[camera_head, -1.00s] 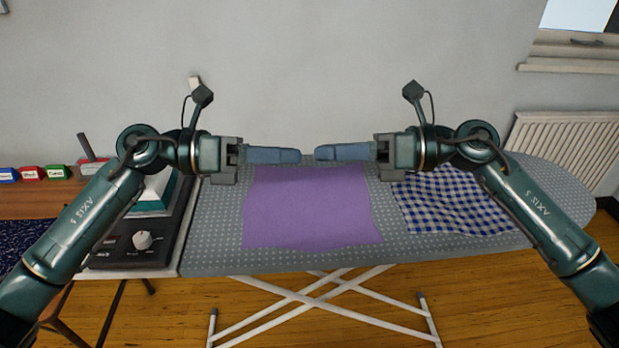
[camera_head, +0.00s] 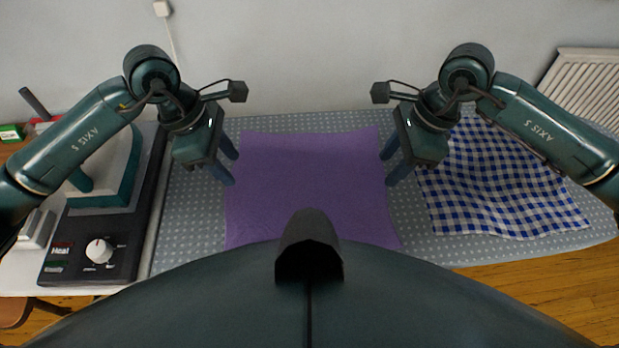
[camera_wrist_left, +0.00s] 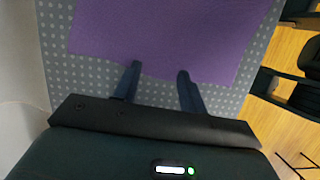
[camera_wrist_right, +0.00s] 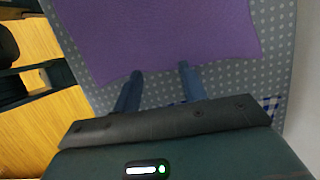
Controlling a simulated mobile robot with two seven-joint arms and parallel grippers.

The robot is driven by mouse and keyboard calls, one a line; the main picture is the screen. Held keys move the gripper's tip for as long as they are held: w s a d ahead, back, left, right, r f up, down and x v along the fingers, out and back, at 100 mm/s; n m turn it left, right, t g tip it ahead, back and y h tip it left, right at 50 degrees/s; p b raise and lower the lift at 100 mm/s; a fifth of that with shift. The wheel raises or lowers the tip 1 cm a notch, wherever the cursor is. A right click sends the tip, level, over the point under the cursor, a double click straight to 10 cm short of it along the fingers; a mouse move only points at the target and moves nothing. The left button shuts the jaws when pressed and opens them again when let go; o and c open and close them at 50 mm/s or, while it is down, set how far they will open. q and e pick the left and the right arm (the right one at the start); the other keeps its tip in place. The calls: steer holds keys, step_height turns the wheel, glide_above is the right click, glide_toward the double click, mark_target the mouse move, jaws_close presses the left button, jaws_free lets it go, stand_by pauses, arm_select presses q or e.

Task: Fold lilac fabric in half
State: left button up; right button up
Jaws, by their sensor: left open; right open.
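The lilac fabric (camera_head: 305,185) lies flat and spread out on the grey dotted ironing board (camera_head: 195,215). My left gripper (camera_head: 232,168) is open and empty at the fabric's left edge, pointing down. In the left wrist view its fingertips (camera_wrist_left: 160,72) are at the edge of the lilac fabric (camera_wrist_left: 170,35). My right gripper (camera_head: 386,168) is open and empty at the fabric's right edge. In the right wrist view its fingertips (camera_wrist_right: 160,75) are near the edge of the lilac fabric (camera_wrist_right: 155,35). My own body hides part of the fabric's near edge.
A blue-and-white checked cloth (camera_head: 500,185) lies on the board to the right. A heat press (camera_head: 105,190) with a dial stands at the left. A radiator (camera_head: 590,85) is on the wall at the far right.

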mark_target(239, 185)
arm_select(q)
steer(key=shift+w+f, duration=0.1)
steer(key=shift+f, duration=2)
arm_select(e)
steer(key=shift+f, duration=2.05)
arm_select(q)
steer(key=shift+f, duration=0.15)
arm_select(e)
steer(key=shift+f, duration=0.15)
arm_select(q)
steer(key=shift+c, duration=0.6)
arm_select(e)
steer(key=shift+c, duration=0.6)
arm_select(q)
jaws_close()
arm_select(e)
jaws_close()
